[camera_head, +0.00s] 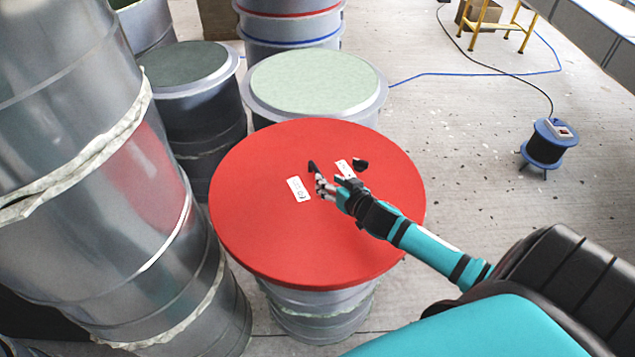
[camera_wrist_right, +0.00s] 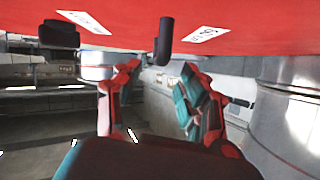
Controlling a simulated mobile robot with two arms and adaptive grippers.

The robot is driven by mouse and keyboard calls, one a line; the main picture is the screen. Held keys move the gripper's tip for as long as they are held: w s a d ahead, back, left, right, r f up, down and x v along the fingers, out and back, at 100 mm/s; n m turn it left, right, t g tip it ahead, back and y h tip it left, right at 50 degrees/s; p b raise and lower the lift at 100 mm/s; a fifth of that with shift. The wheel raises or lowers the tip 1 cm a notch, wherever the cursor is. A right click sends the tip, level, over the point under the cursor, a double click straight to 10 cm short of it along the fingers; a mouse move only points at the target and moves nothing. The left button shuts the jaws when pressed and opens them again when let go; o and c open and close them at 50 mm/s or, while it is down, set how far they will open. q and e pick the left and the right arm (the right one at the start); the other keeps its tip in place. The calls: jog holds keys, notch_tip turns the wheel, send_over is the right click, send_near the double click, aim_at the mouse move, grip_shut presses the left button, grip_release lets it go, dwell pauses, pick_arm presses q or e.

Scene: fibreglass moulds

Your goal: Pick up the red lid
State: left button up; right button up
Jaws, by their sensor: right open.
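The red lid (camera_head: 270,245) is a large round disc lying flat on a grey drum (camera_head: 320,310) in the head view. It carries a black upright piece (camera_head: 312,167), a second black piece (camera_head: 360,163) and two white labels. My right gripper (camera_head: 330,184) is over the lid's middle, close to the first black piece. In the right wrist view the lid (camera_wrist_right: 240,15) fills the top. The right gripper's fingers (camera_wrist_right: 160,78) are spread and empty there, with a black piece (camera_wrist_right: 165,40) in line with the gap. I cannot tell whether anything touches. My left gripper is out of view.
Tall metal drums (camera_head: 95,150) stand close on the left. A dark-topped drum (camera_head: 190,70) and a pale green-topped drum (camera_head: 315,85) stand behind the lid. A blue cable reel (camera_head: 547,145) is on the floor at the right. Open floor (camera_head: 470,150) lies right of the lid.

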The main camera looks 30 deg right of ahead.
aim_at(317, 170)
jog(key=x, duration=0.7)
jog(key=shift+w+p, duration=0.3)
jog(key=shift+p, duration=0.1)
grip_shut()
jog(key=shift+r, duration=0.15)
